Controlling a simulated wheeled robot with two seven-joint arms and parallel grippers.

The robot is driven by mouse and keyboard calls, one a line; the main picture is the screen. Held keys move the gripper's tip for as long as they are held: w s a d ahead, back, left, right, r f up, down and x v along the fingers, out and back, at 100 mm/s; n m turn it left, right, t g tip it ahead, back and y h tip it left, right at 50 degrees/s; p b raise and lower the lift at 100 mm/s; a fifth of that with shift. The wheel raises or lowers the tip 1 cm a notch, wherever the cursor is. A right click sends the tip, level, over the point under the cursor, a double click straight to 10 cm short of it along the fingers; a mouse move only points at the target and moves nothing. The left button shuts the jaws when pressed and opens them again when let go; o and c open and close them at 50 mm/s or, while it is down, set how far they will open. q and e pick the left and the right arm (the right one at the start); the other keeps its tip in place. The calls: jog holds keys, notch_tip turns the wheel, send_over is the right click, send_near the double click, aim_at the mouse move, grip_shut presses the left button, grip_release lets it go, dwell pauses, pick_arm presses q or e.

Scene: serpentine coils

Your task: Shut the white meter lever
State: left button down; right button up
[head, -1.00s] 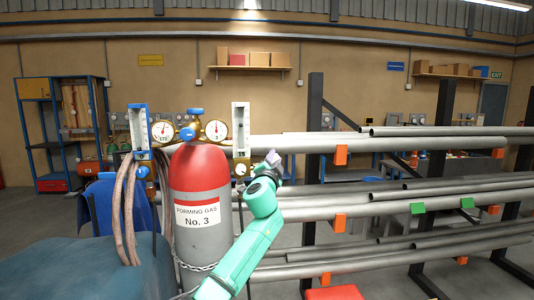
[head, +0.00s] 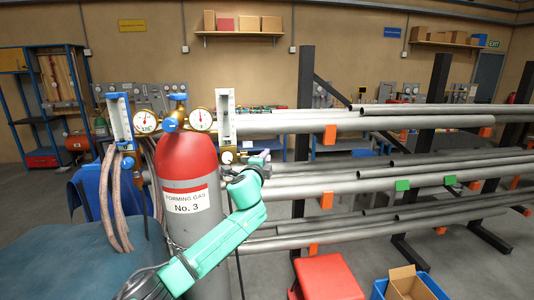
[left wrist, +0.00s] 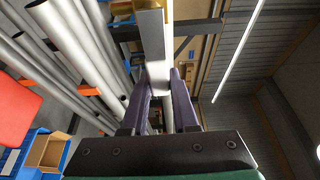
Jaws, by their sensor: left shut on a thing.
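The white meter (head: 226,118) is an upright tube block on the right side of the brass regulator, above the red-topped gas cylinder (head: 188,160). The lever's exact angle is hard to tell. My right gripper is out of view.
A second meter with a blue top (head: 119,117) and two dial gauges stand left of the white one. Brown hoses (head: 108,195) hang at left. Racked grey pipes (head: 380,180) lie close behind at right. A red stool (head: 328,278) and blue bin (head: 410,284) stand at lower right.

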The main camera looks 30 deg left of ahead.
pick_arm(q)
jog(key=shift+f, duration=0.2)
jog(key=c, duration=1)
grip_release()
jog(key=shift+o, duration=0.2)
jog(key=b+v, duration=0.5)
jog(key=v, duration=0.9)
jog(key=shift+s+b, duration=0.25)
jog(key=shift+b, duration=0.15)
jog(key=shift+r, duration=0.1)
